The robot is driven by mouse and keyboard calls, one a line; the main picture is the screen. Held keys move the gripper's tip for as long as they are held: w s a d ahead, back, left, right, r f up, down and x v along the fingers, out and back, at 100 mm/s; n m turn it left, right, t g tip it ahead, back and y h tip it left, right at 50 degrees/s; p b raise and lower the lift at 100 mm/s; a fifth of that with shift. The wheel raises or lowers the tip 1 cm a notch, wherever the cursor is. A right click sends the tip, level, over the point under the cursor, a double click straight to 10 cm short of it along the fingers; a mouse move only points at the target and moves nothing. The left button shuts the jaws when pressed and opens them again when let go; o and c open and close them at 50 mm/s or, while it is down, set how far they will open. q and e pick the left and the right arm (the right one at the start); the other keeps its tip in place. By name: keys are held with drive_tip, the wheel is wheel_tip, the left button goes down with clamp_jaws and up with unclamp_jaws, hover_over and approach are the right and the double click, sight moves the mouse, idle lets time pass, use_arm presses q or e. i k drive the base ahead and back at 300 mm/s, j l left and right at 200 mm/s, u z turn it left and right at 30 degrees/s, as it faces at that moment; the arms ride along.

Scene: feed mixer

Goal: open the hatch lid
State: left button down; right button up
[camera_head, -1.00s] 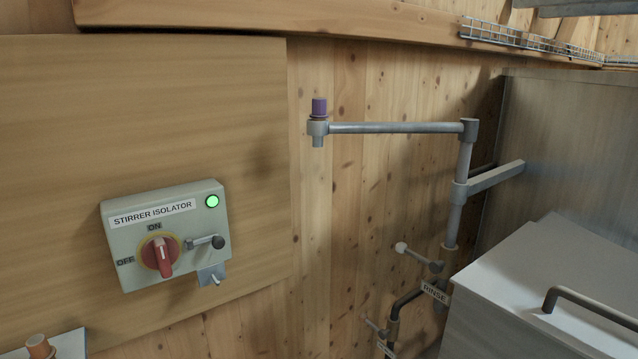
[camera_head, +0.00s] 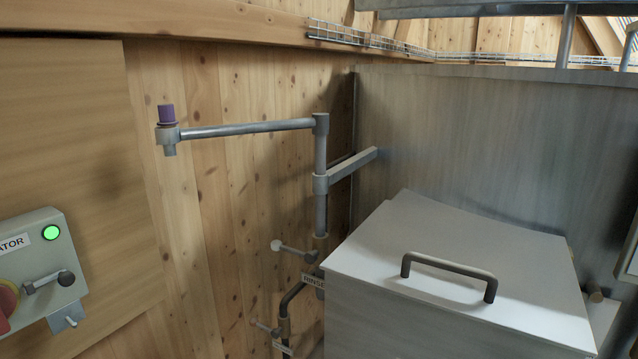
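The hatch lid (camera_head: 400,246) is a pale grey, sloped panel on top of a grey box at the lower right of the head view. It lies shut on the box. A dark bar handle (camera_head: 450,266) stands on the lid, with a gap beneath it. Neither of my grippers shows in the view.
A pipe arm with a purple cap (camera_head: 166,114) reaches left from an upright post (camera_head: 320,180) beside the box. Valves and a RINSE label (camera_head: 313,280) sit low by the box's left side. The stirrer isolator (camera_head: 40,268), its green lamp lit, is at the left edge. A grey wall (camera_head: 470,130) rises behind the lid.

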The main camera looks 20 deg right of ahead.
sight(524, 282)
drive_tip(key=z, duration=1.4)
